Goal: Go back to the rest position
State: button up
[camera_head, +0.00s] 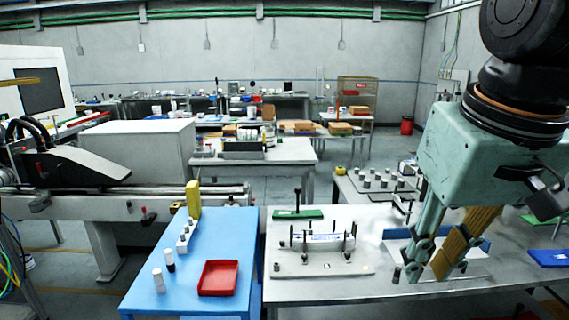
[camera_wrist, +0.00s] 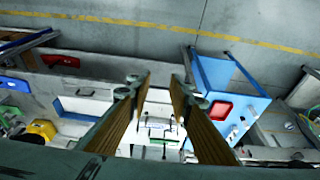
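My gripper (camera_head: 428,270) hangs at the right of the head view, above the grey table, with its fingers pointing down. In the wrist view its two fingers (camera_wrist: 162,88) are apart, with nothing seen held between them. A pale fixture plate (camera_head: 345,268) with several dark posts lies on the table to the left of my gripper. A white strip with blue print (camera_head: 318,238) stands between the posts. The fixture shows beyond the finger gap in the wrist view (camera_wrist: 158,132). No marker of a rest position is visible.
A blue table (camera_head: 215,255) with a red tray (camera_head: 218,278) stands at left. A green tray (camera_head: 298,213) with an upright dark handle lies behind the fixture. A white, blue-edged bin (camera_head: 398,234) is partly hidden behind my gripper. A blue tray (camera_head: 548,258) lies at far right.

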jog(key=s+f+b, duration=0.1)
jog(key=s+f, duration=0.3)
jog(key=s, duration=0.6)
jog(key=shift+s+f+t, duration=0.15)
jog(key=shift+f+t, duration=0.2)
jog(key=shift+t, duration=0.05)
jog(key=shift+a+r, duration=0.1)
dwell(1.4)
